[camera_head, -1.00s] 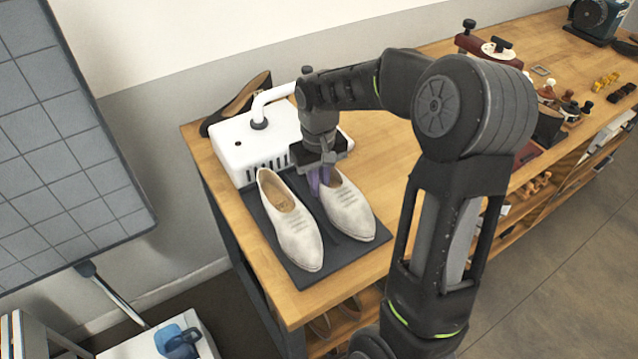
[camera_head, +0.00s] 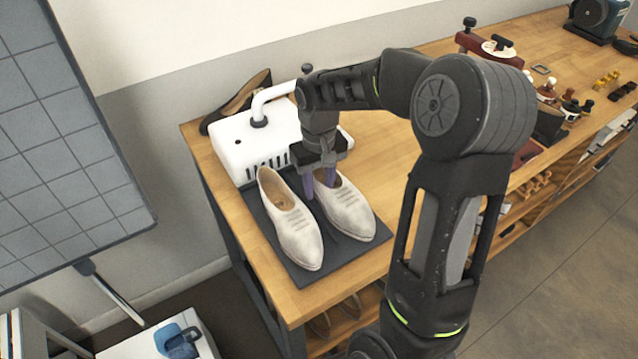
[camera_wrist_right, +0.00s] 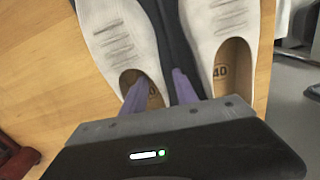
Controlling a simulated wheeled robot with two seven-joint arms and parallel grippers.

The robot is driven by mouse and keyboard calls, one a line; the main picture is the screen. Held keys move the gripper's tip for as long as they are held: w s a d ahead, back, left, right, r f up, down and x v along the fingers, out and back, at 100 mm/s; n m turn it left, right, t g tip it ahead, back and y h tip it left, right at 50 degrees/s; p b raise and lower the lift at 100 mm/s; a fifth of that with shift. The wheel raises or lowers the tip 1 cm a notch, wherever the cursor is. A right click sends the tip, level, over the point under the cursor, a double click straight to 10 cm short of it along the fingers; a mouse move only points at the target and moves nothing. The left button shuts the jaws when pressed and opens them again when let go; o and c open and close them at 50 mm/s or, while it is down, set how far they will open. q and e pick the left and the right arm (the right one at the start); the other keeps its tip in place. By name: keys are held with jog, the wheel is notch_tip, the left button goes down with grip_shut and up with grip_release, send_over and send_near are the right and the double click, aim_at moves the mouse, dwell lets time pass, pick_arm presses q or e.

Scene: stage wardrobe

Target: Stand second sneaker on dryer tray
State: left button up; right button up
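Two off-white sneakers stand side by side on the dark dryer tray (camera_head: 350,254), toes toward the front: the left sneaker (camera_head: 290,225) and the right sneaker (camera_head: 347,212). My right gripper (camera_head: 319,181) is over the heel end of the right sneaker, its purple fingers spread apart. In the wrist view, the right sneaker (camera_wrist_right: 122,40) is on the left, with one finger at its opening and the other over the dark gap between the shoes. The other sneaker (camera_wrist_right: 222,30) is clear of the fingers. My left gripper is out of view.
The white dryer box (camera_head: 262,150) with its curved pipe stands behind the tray. A dark shoe (camera_head: 238,100) lies behind it by the wall. Brushes and small tins (camera_head: 570,106) fill the bench's far right. Bare wood (camera_head: 385,160) lies right of the tray.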

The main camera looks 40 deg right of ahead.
notch_tip(320, 180, up, 8)
jog(key=shift+f+b, duration=0.1)
jog(key=shift+b, duration=0.25)
dwell(0.6)
